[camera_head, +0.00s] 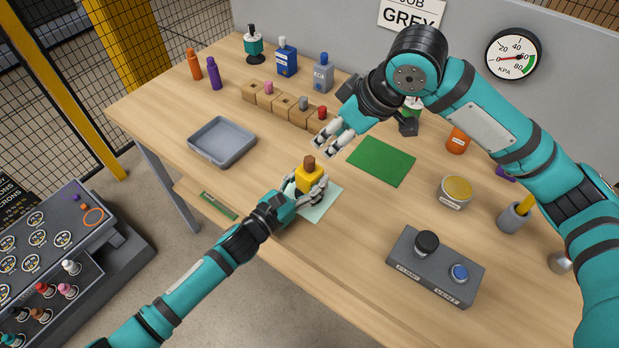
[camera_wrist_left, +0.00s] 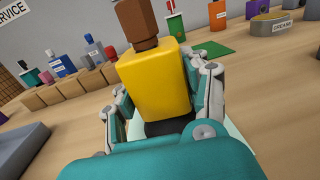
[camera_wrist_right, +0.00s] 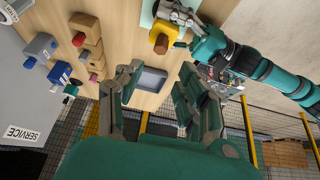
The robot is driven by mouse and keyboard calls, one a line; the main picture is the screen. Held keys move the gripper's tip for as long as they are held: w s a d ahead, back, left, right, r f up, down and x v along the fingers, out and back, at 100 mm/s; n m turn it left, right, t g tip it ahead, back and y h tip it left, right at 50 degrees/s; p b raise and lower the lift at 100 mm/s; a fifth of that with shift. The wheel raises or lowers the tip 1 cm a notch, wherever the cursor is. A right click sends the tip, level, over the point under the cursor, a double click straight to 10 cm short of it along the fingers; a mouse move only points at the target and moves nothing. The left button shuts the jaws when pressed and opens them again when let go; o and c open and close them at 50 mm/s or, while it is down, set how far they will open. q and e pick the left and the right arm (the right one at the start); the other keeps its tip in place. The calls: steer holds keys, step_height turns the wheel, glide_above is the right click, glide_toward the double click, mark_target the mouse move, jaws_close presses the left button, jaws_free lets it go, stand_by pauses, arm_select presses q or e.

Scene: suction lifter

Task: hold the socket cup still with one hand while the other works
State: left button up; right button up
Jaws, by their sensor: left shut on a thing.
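A yellow block-shaped body (camera_head: 309,177) with a brown top piece (camera_head: 309,161) stands upright over a pale green mat (camera_head: 322,206). A dark base shows under the yellow body (camera_wrist_left: 155,85) in the left wrist view. No other thing looks like the socket cup, but I cannot tell which part carries that name. My left gripper (camera_head: 306,188) is shut around the yellow body, its fingers on both sides. My right gripper (camera_head: 326,143) is above and just beyond the brown top, apart from it. Its fingers (camera_wrist_right: 162,75) are spread and empty in the right wrist view.
A wooden rack (camera_head: 285,104) with coloured plugs lies behind. A grey tray (camera_head: 222,141) is at left, a green mat (camera_head: 381,161) at right. A grey box with two knobs (camera_head: 435,266), a yellow-topped tin (camera_head: 456,190) and a grey holder (camera_head: 514,217) stand at right.

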steer(key=shift+o, duration=0.2)
steer(key=shift+o, duration=0.9)
steer(key=w+d+f+m+t+h, duration=0.1)
steer(key=w+f+m+t, duration=0.35)
steer(key=w+f, duration=0.2)
steer(key=m+t+h, duration=0.2)
steer(key=m+t, duration=0.4)
steer(key=t, duration=0.4)
glide_toward(310, 165)
steer(key=shift+n, duration=0.25)
steer(key=w, duration=0.7)
steer(key=w+a, duration=0.1)
steer(key=w, duration=0.3)
steer(key=shift+w, duration=0.15)
